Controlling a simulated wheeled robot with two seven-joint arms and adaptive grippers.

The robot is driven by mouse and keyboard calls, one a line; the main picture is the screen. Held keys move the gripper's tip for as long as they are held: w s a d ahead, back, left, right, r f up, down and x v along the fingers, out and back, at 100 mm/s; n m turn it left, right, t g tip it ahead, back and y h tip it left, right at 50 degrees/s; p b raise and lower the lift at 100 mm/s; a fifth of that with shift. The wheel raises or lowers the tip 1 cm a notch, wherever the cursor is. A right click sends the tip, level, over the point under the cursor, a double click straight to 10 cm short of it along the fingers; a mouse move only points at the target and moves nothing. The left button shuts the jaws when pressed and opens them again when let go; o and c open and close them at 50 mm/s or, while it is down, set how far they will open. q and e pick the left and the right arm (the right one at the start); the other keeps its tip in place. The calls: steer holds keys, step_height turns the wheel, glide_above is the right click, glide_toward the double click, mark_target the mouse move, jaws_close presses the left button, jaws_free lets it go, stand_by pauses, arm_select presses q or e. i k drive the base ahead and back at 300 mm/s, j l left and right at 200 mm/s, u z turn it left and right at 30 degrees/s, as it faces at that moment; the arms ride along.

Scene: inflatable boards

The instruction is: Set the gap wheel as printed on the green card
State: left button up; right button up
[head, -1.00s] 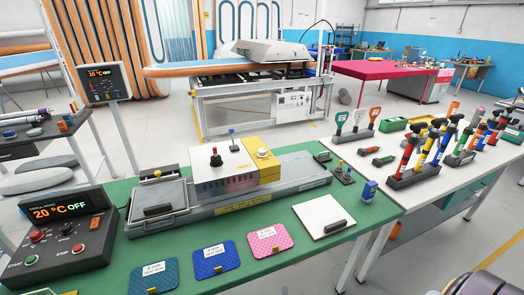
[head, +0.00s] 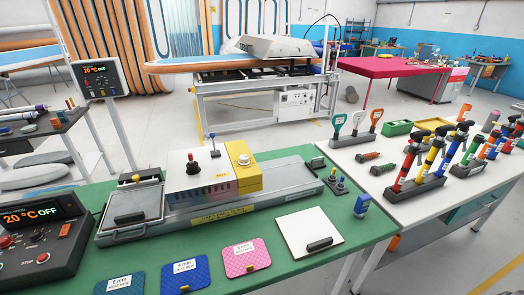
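No wheel is clearly labelled as the gap wheel. A yellow block (head: 246,181) on the bench machine carries a pale round knob (head: 243,159) on top. The white housing (head: 198,186) beside it has a black and red knob (head: 190,166). No plainly green card shows. A teal pad (head: 119,283), a blue pad (head: 186,271) and a pink pad (head: 246,258) lie along the front of the green bench, each with a small white label whose print is too small to read surely. Neither gripper is in view.
A white table (head: 392,199) with tools stands at the right. Bare floor lies beyond the bench.

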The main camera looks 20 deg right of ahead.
mark_target(244, 159)
steer(key=i+l+z, duration=0.1)
steer(key=l, duration=0.25)
steer(key=i+l+z, duration=0.1)
steer(key=l, duration=0.3)
steer(key=i+l, duration=0.15)
steer(key=l, duration=0.2)
steer(key=i+l+z, duration=0.15)
steer(key=l, duration=0.2)
steer(key=i+l+z, duration=0.1)
steer(key=l, duration=0.25)
